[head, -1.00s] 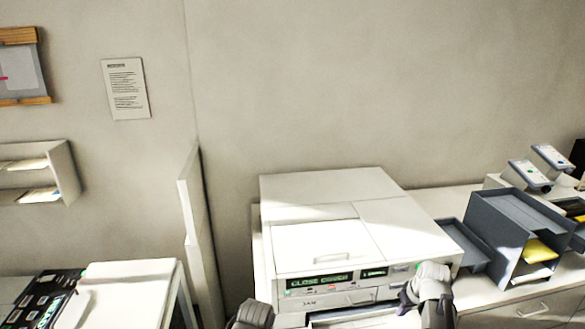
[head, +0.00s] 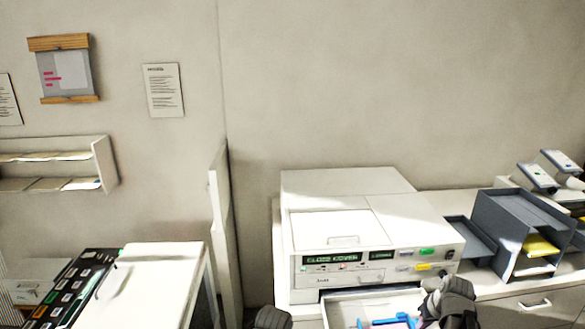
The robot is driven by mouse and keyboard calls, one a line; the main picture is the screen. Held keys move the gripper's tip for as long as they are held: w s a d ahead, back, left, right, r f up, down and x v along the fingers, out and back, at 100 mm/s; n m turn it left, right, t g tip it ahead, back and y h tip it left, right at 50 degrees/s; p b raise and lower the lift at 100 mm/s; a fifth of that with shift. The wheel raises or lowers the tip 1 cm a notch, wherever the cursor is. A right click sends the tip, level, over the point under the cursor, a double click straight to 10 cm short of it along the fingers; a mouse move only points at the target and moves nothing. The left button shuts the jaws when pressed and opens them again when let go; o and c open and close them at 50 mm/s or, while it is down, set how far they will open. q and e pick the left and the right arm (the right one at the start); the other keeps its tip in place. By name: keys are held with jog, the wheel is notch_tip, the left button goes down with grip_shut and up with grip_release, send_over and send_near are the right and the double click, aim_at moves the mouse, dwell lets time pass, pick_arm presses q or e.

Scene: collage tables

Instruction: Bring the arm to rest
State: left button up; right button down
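My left gripper (head: 272,318) shows only as a dark grey piece at the bottom edge, left of the white machine's drawer. Its fingers are out of view. My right gripper (head: 448,300) is at the right end of the open drawer (head: 340,308), in front of the white machine (head: 350,229). It is seen from behind, so its fingertips and any grip are hidden. A blue object (head: 388,322) lies in the drawer, partly cut off by the bottom edge.
The machine's display (head: 330,259) reads "CLOSE COVER". Dark trays (head: 520,215) with yellow paper stand to the right. A white panel (head: 222,230) divides the machine from a white-topped table (head: 160,270) at left. A shelf (head: 105,160) hangs on the wall.

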jog(key=s+a+n+g+h, duration=0.1)
jog(key=s+a, duration=0.4)
jog(key=a, duration=0.5)
jog(key=s+a+f+n+g, duration=0.15)
jog(key=s+a, duration=0.35)
jog(key=a, duration=0.5)
jog(key=s+a+n+g+h, duration=0.15)
jog(key=s+a, duration=0.35)
jog(key=a, duration=0.5)
notch_tip(320, 180, down, 17)
jog(key=m+b, duration=0.1)
jog(key=b, duration=1.6)
jog(key=shift+a+y, duration=0.25)
jog(key=shift+y, duration=0.2)
jog(key=shift+s, duration=0.1)
